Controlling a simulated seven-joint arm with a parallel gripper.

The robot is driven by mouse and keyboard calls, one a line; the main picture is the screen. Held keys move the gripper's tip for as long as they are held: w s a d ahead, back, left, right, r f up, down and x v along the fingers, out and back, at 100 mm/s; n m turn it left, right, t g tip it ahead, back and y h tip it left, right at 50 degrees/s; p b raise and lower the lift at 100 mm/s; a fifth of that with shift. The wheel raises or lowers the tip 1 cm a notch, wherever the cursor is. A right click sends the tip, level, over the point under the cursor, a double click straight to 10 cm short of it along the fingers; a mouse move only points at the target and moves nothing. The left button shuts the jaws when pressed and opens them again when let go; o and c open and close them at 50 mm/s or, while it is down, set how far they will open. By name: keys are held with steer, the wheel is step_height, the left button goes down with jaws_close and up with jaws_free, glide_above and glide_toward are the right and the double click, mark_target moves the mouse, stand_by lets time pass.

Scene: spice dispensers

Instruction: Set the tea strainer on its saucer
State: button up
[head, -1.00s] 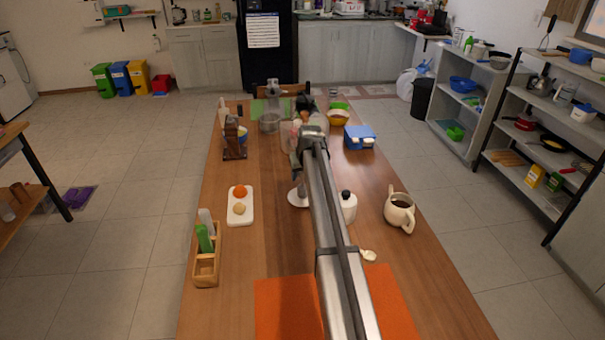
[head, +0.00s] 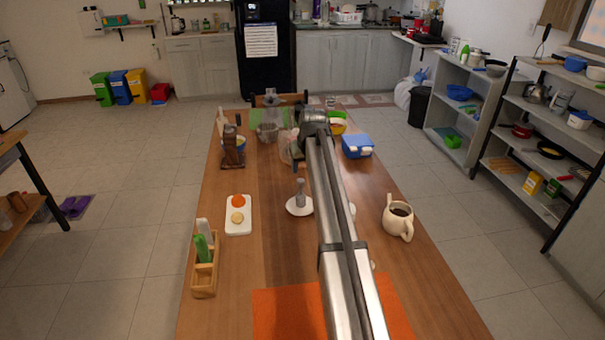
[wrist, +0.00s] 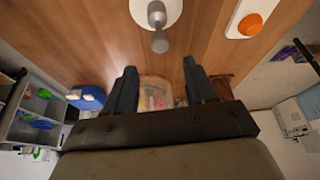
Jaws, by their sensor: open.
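The grey tea strainer (head: 300,190) stands upright on the small white saucer (head: 291,209) near the middle of the table in the head view. In the wrist view the strainer (wrist: 160,43) rises from the saucer (wrist: 140,10) at the top edge, beyond my fingertips and apart from them. My gripper (wrist: 160,70) is open, with nothing between its two dark fingers. In the head view my gripper is beyond the saucer and partly hidden by my arm.
A white tray (head: 238,224) with an orange item lies left of the saucer. A wooden caddy (head: 204,277), a cream jug (head: 398,217), a blue box (head: 357,146) and an orange mat (head: 285,315) are also on the table. My arm hides part of the right-centre.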

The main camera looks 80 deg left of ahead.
steer(key=shift+v, duration=1)
